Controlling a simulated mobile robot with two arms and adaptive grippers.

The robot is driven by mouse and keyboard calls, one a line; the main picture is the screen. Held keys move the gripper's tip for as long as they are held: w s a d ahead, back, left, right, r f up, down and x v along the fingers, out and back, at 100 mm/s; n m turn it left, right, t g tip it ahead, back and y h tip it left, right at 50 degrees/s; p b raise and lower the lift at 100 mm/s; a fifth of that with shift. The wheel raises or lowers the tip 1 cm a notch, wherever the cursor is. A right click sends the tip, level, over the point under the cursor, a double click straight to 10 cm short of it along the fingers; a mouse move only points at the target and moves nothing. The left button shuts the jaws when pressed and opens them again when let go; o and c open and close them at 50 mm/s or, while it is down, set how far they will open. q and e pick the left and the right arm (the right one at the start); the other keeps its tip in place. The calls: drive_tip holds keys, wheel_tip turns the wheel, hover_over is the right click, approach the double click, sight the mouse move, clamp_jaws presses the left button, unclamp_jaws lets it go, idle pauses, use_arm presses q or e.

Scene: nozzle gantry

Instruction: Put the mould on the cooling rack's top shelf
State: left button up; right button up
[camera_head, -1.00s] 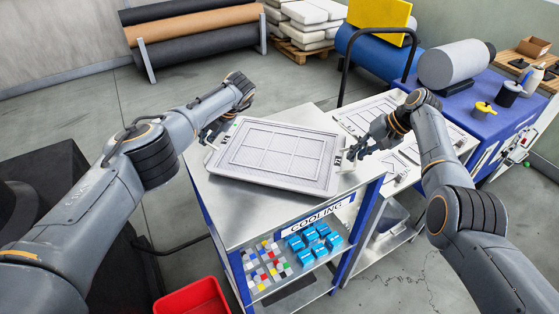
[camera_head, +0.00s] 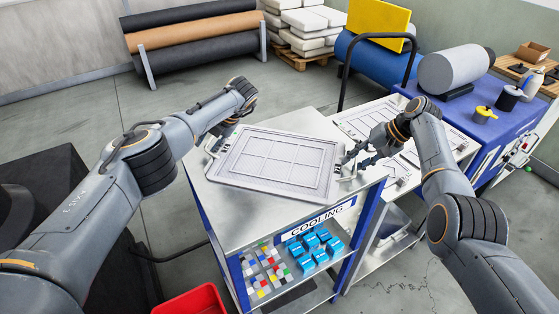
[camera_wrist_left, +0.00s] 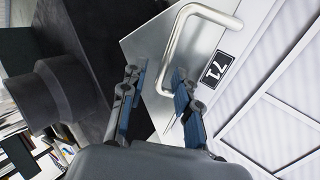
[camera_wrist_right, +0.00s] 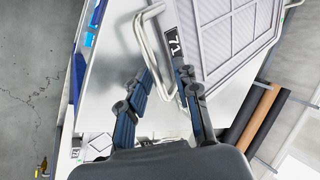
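The mould (camera_head: 275,163), a pale grey flat panel with a raised grid, lies flat on the metal top shelf (camera_head: 235,215) of the cooling rack, whose front sign (camera_head: 318,215) reads COOLING. My left gripper (camera_head: 218,137) is at the mould's left handle. In the left wrist view its fingers (camera_wrist_left: 156,80) are apart, with the handle (camera_wrist_left: 205,14) close to the tips and not clamped. My right gripper (camera_head: 358,160) is at the right handle. In the right wrist view its fingers (camera_wrist_right: 164,65) are apart near the handle (camera_wrist_right: 144,45). A number 71 label shows beside each handle.
A second table (camera_head: 415,172) with similar flat panels stands just right of the rack. Blue blocks (camera_head: 313,247) and coloured pieces fill the shelf below. A red bin (camera_head: 190,303) is on the floor in front. A blue-covered table (camera_head: 480,130) stands further right.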

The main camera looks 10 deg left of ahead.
use_arm(q)
drive_tip(key=v, duration=0.6)
drive_tip(key=shift+r, duration=0.25)
use_arm(e)
drive_tip(key=v, duration=0.8)
use_arm(q)
drive_tip(key=shift+d, duration=0.1)
